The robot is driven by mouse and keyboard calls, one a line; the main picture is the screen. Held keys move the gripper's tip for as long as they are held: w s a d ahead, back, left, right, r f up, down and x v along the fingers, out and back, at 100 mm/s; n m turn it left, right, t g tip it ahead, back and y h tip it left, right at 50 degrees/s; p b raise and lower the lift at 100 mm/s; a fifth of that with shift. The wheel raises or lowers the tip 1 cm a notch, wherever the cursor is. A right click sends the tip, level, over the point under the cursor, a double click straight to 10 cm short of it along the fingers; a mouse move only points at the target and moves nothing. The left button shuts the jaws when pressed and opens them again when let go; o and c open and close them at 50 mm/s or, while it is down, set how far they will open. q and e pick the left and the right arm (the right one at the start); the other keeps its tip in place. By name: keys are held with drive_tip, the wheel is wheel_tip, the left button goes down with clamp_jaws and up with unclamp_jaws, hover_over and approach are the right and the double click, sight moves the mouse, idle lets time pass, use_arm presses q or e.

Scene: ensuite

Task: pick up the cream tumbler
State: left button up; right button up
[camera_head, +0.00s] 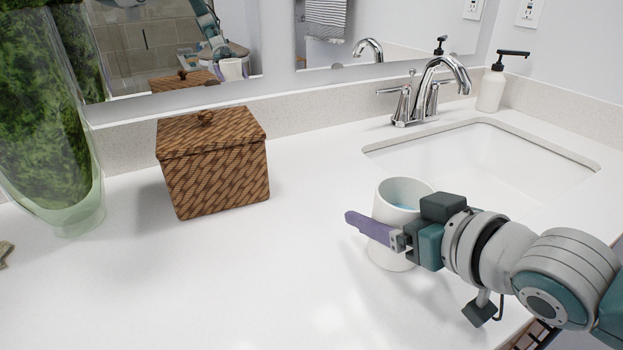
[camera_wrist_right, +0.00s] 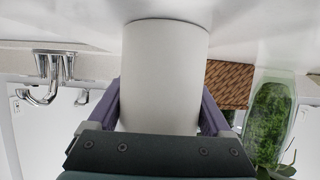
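The cream tumbler (camera_head: 391,258) stands upright on the white counter in front of the sink, with something blue visible inside. In the right wrist view the tumbler (camera_wrist_right: 163,75) fills the middle, upside down in the picture. My right gripper (camera_head: 385,228) is level with it, one purple finger passing across its near side and sticking out to the left. In the wrist view the fingers of my right gripper (camera_wrist_right: 160,112) lie on either side of the tumbler, very close to its wall. I cannot tell whether they press on it. My left gripper is not in view.
A brown woven lidded box (camera_head: 215,175) stands at the back left. A glass vase with greenery (camera_head: 45,130) is at the far left. The sink (camera_head: 490,155), chrome faucet (camera_head: 432,90) and soap dispenser (camera_head: 492,88) are at the right. The front-left counter (camera_head: 190,285) is mostly clear.

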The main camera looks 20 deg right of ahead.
clamp_jaws()
idle(0.4)
drive_tip(key=shift+r, duration=0.25)
